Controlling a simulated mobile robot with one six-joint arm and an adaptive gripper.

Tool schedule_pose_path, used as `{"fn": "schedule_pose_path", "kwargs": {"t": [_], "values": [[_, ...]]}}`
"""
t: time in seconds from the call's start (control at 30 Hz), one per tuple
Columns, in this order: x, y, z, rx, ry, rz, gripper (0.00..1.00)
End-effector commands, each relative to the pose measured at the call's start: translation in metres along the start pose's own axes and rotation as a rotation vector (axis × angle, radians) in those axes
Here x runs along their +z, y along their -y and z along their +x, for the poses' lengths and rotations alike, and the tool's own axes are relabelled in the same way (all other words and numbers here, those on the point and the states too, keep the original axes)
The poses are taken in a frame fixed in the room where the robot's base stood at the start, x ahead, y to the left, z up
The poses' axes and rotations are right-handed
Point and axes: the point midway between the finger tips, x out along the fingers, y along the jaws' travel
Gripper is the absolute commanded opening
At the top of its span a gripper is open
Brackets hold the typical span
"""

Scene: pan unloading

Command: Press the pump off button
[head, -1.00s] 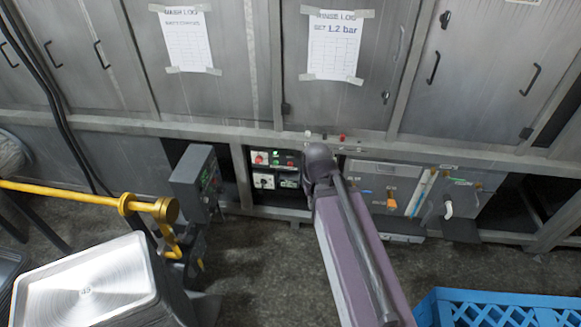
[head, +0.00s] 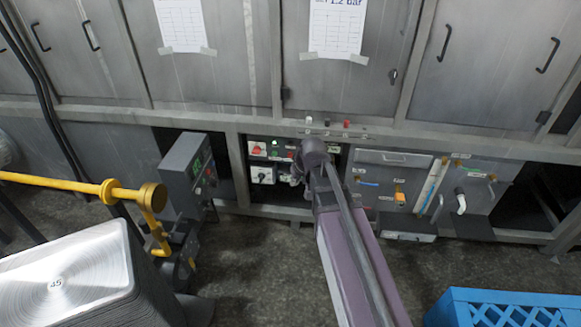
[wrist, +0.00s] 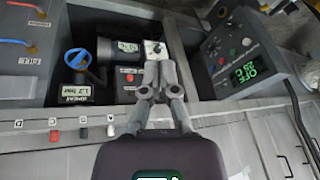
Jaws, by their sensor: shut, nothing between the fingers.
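A recess under the cabinets holds small control boxes. A white box with a dark knob (head: 262,175) sits below. I cannot read which control is marked pump off. My gripper (wrist: 158,88) is shut and empty, pointing into the recess. In the wrist view its tips lie in front of a white switch box (wrist: 155,48); contact cannot be told. In the head view my arm hides part of the recess.
A grey box with a green display (wrist: 240,75) stands left of the recess in the head view. A blue-handled valve (wrist: 78,58) is nearby. Red (wrist: 52,136), black (wrist: 83,132) and white (wrist: 111,130) buttons line the ledge. A yellow bar (head: 60,184) and blue crate (head: 500,305) flank the floor.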

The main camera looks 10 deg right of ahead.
Motion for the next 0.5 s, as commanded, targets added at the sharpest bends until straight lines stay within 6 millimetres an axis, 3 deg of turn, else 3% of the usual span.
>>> {"fn": "schedule_pose_path", "kwargs": {"t": [0.03, 0.5], "values": [[-0.005, -0.004, 0.022, -0.008, -0.021, -0.006, 0.0], [-0.061, -0.021, 0.118, -0.072, -0.246, -0.042, 0.0]]}}
